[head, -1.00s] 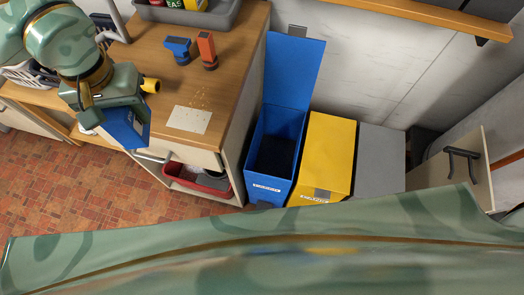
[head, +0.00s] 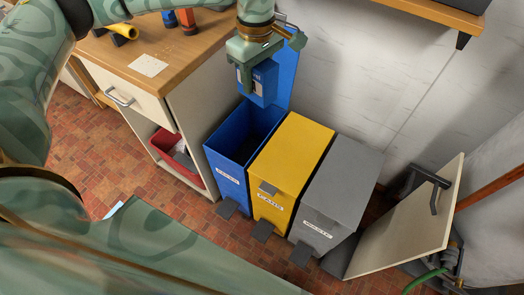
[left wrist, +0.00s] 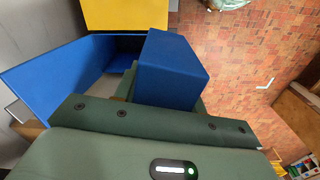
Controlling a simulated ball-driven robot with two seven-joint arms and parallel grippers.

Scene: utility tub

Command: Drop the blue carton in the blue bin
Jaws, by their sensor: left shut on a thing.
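My left gripper (head: 251,84) points down and is shut on the blue carton (head: 266,80). The carton hangs above the back part of the open blue bin (head: 224,170), in front of its raised blue lid (head: 287,72). In the left wrist view the carton (left wrist: 172,68) juts out past the gripper, and the blue bin (left wrist: 45,75) lies to its left. The bin's dark inside shows below the carton in the head view, with clear height between them. My right gripper is not in view.
A closed yellow bin (head: 291,150) and a closed grey bin (head: 343,175) stand to the right of the blue bin. A wooden-topped counter (head: 185,58) stands to its left, with a red tub (head: 170,148) on a shelf below. An open cabinet door (head: 405,225) is at the right.

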